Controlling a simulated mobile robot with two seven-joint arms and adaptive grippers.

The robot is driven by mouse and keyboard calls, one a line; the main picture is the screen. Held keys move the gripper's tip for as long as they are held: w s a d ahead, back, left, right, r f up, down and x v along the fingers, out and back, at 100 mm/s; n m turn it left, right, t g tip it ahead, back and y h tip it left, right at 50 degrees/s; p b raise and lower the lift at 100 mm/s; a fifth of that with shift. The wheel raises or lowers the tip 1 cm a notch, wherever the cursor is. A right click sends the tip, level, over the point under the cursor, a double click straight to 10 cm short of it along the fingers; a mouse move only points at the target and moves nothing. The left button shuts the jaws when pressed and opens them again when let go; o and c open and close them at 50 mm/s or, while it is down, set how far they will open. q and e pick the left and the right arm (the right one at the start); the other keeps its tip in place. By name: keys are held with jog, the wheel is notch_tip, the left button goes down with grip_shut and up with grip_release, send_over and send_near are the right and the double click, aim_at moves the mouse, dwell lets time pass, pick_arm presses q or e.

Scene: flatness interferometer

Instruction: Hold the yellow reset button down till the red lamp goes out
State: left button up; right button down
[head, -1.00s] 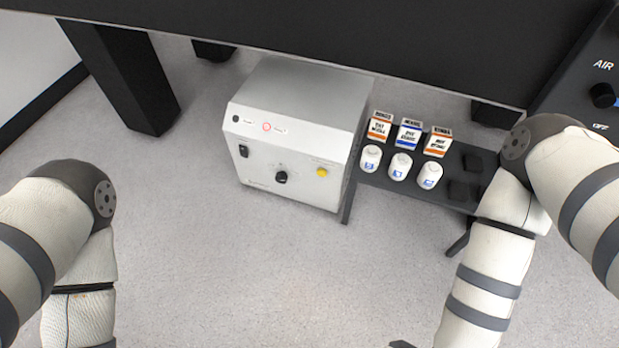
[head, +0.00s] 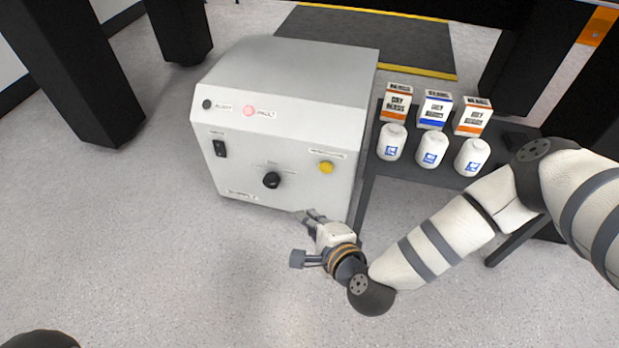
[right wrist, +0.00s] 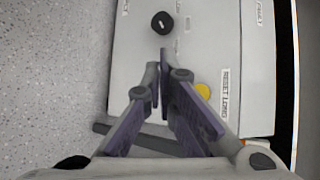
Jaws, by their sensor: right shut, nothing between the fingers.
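The yellow reset button (head: 327,168) is on the right of the front panel of a light grey box (head: 300,75). It also shows in the right wrist view (right wrist: 203,91), right of my fingers and partly covered by one. The red lamp (head: 248,110) at the panel's upper left looks pinkish red and lit. My right gripper (head: 306,214) is shut and empty, in front of the panel's lower edge, below and left of the button. In the right wrist view its fingertips (right wrist: 161,72) point toward the panel, below the black knob. My left gripper is out of view.
The panel also has a black knob (head: 271,180), a black switch (head: 219,148) and a dark lamp (head: 207,104). Right of the box, a dark stand (head: 390,172) holds white bottles (head: 432,151) and small cartons (head: 435,109). The floor in front is clear.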

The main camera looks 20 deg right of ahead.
aim_at(326, 168)
jog(key=shift+w+d+t, duration=0.3)
jog(key=shift+w+d, duration=0.05)
jog(key=shift+w, duration=0.4)
jog(key=w+d+b, duration=0.3)
jog(key=w+d, duration=0.2)
jog(key=w, duration=0.2)
jog(key=shift+w, duration=0.15)
dwell(1.1)
jog(key=shift+w+d, duration=0.2)
jog(key=shift+w, duration=0.1)
jog(key=shift+w+d+b, duration=0.25)
jog(key=shift+w+b, duration=0.15)
dwell(1.6)
